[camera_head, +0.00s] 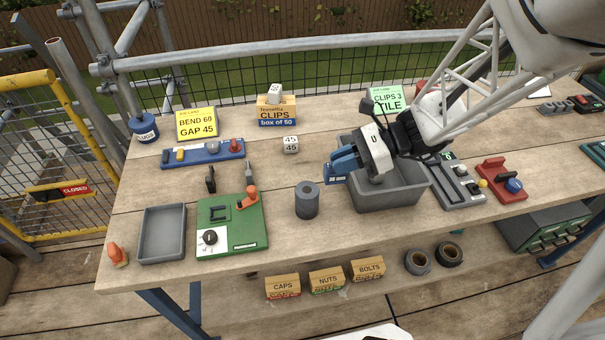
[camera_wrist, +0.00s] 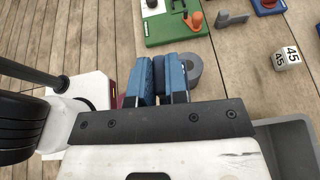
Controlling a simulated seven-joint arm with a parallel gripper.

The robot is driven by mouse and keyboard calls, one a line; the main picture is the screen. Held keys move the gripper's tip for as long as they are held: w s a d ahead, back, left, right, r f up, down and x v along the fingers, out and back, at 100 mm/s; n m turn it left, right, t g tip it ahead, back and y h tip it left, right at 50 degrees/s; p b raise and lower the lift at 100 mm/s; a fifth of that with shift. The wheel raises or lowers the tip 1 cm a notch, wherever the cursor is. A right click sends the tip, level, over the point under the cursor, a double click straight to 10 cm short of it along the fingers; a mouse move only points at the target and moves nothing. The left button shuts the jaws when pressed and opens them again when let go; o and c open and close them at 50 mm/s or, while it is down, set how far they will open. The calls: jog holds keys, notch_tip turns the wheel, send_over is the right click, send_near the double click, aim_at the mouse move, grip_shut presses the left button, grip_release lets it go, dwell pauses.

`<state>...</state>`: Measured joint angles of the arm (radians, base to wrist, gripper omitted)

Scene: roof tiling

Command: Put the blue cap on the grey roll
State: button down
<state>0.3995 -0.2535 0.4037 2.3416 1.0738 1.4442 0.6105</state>
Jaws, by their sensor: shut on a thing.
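The grey roll (camera_head: 307,202) stands upright on the bench, with a dark hole in its top. It also shows in the wrist view (camera_wrist: 194,68), partly behind a finger. My gripper (camera_head: 339,168) is up and to the right of the roll, over the left edge of a grey bin. It is shut on the blue cap (camera_head: 335,174), a small dark blue piece at the fingertips. In the wrist view the cap (camera_wrist: 159,76) is mostly hidden between the blue fingers. The cap is apart from the roll.
The grey bin (camera_head: 392,200) stands right of the roll. A green board (camera_head: 232,240) with an orange lever and an empty grey tray (camera_head: 162,234) are to the left. A 45 block (camera_head: 290,144) stands behind the roll. The bench in front of the roll is clear.

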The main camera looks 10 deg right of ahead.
jog(key=s+a+f+g, duration=0.1)
jog(key=s+a, duration=0.3)
jog(key=s, duration=0.8)
jog(key=shift+s+n, duration=0.4)
jog(key=shift+w, duration=0.15)
send_over(311, 192)
jog(key=shift+f, duration=0.75)
jog(key=shift+f, duration=1.8)
jog(key=shift+f, duration=0.1)
jog(key=c, duration=1.1)
grip_release()
